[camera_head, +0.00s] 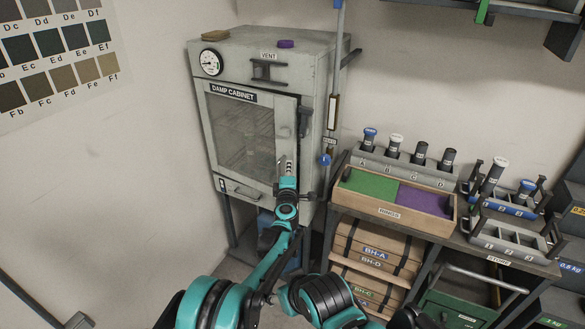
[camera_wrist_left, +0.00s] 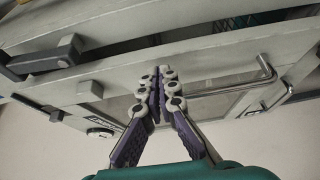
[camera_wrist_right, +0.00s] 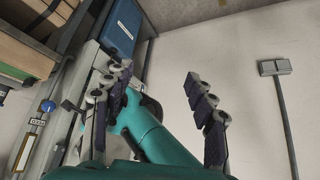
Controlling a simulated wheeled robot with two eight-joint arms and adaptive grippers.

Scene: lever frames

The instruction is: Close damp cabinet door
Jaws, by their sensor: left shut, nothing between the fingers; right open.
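The grey damp cabinet (camera_head: 318,75) stands against the wall at the back. Its windowed door (camera_head: 240,127) is on the front, with the dark latch handle (camera_head: 305,116) at its right edge. In the left wrist view a dark strip runs beside the edge of the door (camera_wrist_left: 215,80); the door looks nearly flush, perhaps slightly ajar. My left gripper (camera_head: 289,163) is shut and empty, at the door's lower right part; its fingertips (camera_wrist_left: 166,72) are close to the door, contact unclear. My right gripper (camera_wrist_right: 158,84) is open and empty, away from the door.
Right of the cabinet, a rack holds a wooden tray (camera_head: 400,224) with green and purple mats, and boxes (camera_head: 375,245) below. A drawer handle (camera_head: 240,190) sits below the door. A blue bin (camera_head: 270,235) is under the cabinet.

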